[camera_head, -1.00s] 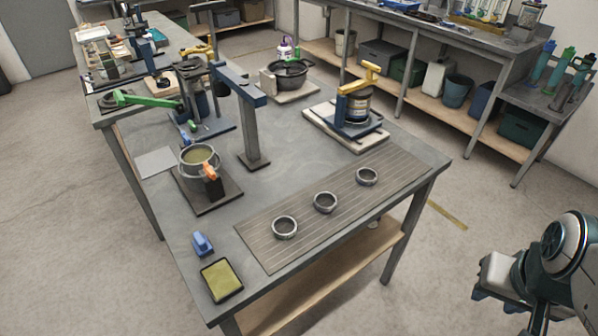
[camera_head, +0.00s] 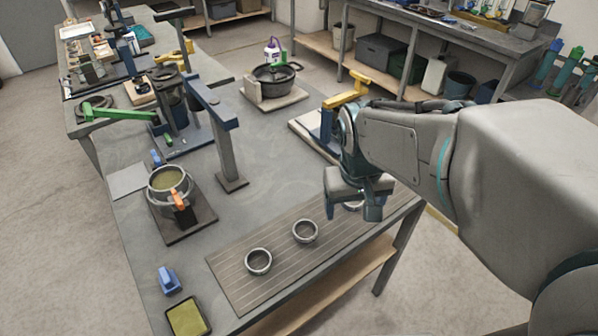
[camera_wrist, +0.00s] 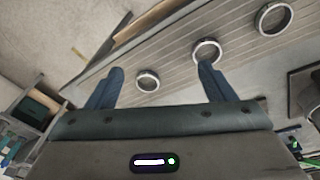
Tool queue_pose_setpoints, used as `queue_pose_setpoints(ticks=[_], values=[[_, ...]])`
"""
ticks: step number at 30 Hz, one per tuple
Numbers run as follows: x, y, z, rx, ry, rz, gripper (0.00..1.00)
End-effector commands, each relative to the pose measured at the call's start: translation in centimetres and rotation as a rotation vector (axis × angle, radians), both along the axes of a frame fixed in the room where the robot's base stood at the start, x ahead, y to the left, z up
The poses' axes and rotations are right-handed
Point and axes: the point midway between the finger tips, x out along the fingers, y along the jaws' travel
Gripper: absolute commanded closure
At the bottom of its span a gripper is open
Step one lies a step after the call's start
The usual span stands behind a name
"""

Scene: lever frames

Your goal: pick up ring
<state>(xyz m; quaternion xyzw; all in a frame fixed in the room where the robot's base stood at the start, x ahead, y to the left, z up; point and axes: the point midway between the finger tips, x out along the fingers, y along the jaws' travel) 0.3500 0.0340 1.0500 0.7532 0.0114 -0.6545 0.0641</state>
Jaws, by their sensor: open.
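Three grey metal rings lie in a row on a ribbed grey mat (camera_head: 232,273) at the table's front. The left ring (camera_head: 258,262) and the middle ring (camera_head: 305,231) are clear in the head view. The right ring (camera_head: 352,208) is mostly hidden behind my gripper (camera_head: 351,203). In the wrist view my gripper (camera_wrist: 160,84) is open and empty, its blue fingers spread. The right ring (camera_wrist: 147,81) shows between them, beyond the tips. The middle ring (camera_wrist: 206,51) shows by the right finger, the left ring (camera_wrist: 274,18) farther off. My gripper appears above the mat.
A yellow-handled press (camera_head: 345,92) stands behind my gripper, partly hidden by my arm. A black pot (camera_head: 277,78) is at the back.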

Motion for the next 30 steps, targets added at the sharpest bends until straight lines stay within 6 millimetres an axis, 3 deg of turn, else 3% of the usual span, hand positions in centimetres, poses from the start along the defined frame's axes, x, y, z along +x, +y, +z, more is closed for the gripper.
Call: queue_pose_setpoints(ticks=[6,12,17,24,30], values=[[4.3,5.0,-0.5,0.011,0.102,0.131,0.24],[6.1,7.4,-1.2,0.043,0.144,0.187,0.24],[6.4,8.0,-2.5,0.054,0.154,0.199,0.24],[6.4,8.0,-7.2,0.054,0.155,0.198,0.24],[6.4,8.0,-9.7,0.052,0.152,0.198,0.24]])
